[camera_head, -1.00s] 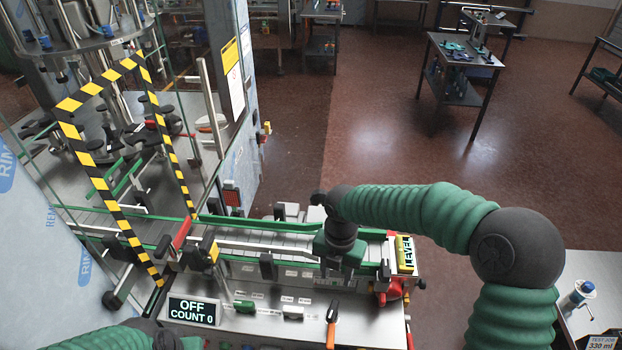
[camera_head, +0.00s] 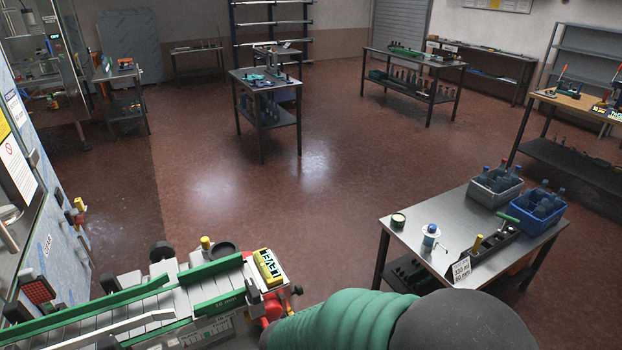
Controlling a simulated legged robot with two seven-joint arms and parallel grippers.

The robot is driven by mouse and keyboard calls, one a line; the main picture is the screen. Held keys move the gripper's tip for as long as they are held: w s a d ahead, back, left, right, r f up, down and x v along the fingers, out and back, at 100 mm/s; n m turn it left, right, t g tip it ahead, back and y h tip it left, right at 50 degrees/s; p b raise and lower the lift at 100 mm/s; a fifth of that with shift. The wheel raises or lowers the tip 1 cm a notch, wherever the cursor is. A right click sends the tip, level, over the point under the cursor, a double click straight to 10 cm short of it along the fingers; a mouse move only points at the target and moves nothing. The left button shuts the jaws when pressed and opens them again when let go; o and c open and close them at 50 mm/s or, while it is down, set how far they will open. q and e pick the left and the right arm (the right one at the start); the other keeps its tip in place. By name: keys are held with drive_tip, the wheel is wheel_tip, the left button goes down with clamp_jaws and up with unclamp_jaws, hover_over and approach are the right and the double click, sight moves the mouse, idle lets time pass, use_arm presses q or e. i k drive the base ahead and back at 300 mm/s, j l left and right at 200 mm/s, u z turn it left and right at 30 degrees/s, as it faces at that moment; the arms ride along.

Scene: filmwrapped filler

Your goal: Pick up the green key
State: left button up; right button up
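No green key can be picked out for certain. A small green-handled item (camera_head: 508,217) lies at the dark tool tray (camera_head: 488,246) on the steel table (camera_head: 398,232) at the right; it is too small to tell whether it is a key. My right arm's green sleeve and dark joint cross the bottom of the picture, in front of the conveyor's end. Its gripper is out of the picture. My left arm and gripper are not in view.
The conveyor (camera_head: 150,305) with green rails is at lower left. The steel table also holds a grey crate (camera_head: 493,190), a blue crate (camera_head: 533,214), a blue-topped dispenser (camera_head: 430,235) and a small tin (camera_head: 398,220). Open red floor (camera_head: 300,195) lies beyond.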

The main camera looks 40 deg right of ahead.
sight(502, 230)
drive_tip(key=z, duration=2.7)
drive_tip(key=i+z, duration=0.15)
drive_tip(key=z, duration=0.45)
drive_tip(key=i+j+u, duration=0.15)
drive_tip(key=i+u, duration=0.95)
drive_tip(key=u, duration=0.15)
drive_tip(key=i+l+u, duration=0.4)
drive_tip(key=i+j+u, duration=0.45)
drive_tip(key=i, duration=0.2)
drive_tip(key=i+u, duration=0.4)
drive_tip(key=i, duration=0.3)
drive_tip(key=i+u, duration=0.45)
drive_tip(key=i, duration=0.3)
drive_tip(key=i+u, duration=0.2)
drive_tip(key=u, duration=0.2)
drive_tip(key=i+l+u, duration=0.1)
drive_tip(key=i+u, duration=0.15)
drive_tip(key=u, duration=0.2)
drive_tip(key=i+l+u, duration=0.15)
drive_tip(key=u, duration=0.25)
drive_tip(key=i+l+u, duration=0.2)
drive_tip(key=u, duration=0.25)
drive_tip(key=i+l+u, duration=0.15)
drive_tip(key=l+u, duration=0.25)
drive_tip(key=j+u, duration=0.15)
drive_tip(key=u, duration=1.6)
